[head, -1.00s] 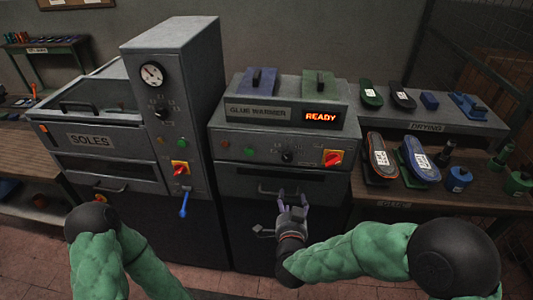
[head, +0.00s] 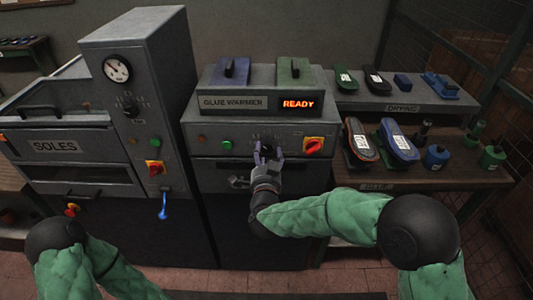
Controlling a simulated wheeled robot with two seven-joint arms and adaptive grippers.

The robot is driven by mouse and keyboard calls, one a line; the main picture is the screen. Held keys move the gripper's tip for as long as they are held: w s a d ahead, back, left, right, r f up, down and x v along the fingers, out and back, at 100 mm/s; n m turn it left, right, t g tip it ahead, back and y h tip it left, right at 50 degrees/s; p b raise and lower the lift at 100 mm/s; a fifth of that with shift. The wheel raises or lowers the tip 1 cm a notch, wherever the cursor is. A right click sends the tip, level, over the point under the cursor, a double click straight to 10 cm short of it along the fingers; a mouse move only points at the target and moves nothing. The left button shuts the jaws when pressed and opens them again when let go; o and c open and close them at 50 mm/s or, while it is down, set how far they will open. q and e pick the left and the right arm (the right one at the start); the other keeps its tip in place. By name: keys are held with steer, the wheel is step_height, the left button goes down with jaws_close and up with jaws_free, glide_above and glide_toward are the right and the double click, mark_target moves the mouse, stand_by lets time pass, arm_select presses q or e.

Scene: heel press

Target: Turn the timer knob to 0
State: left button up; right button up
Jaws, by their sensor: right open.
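The timer knob (head: 266,149) is a small dark knob on the front panel of the glue warmer (head: 205,133), below the lit READY display (head: 298,104). My right gripper (head: 267,157) is open at the knob, with one finger on either side of it. The gripper partly covers the knob and its dial marks, so I cannot read the setting or tell whether the fingers touch it. My left gripper is not in view; only part of my left arm shows at the lower left.
A red rotary switch (head: 313,146) on a yellow plate sits right of the knob, and a green button (head: 227,145) sits left. The SOLES machine (head: 62,147) stands on the left.

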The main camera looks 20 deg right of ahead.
steer(key=shift+x, duration=0.95)
steer(key=c, duration=1.1)
steer(key=shift+c, duration=0.2)
steer(key=shift+n, duration=0.4)
steer(key=n+p, duration=0.2)
steer(key=n, duration=0.1)
steer(key=shift+n, duration=0.3)
steer(key=shift+f+n+p, duration=0.1)
steer(key=shift+n+p, duration=0.75)
steer(key=shift+n, duration=0.95)
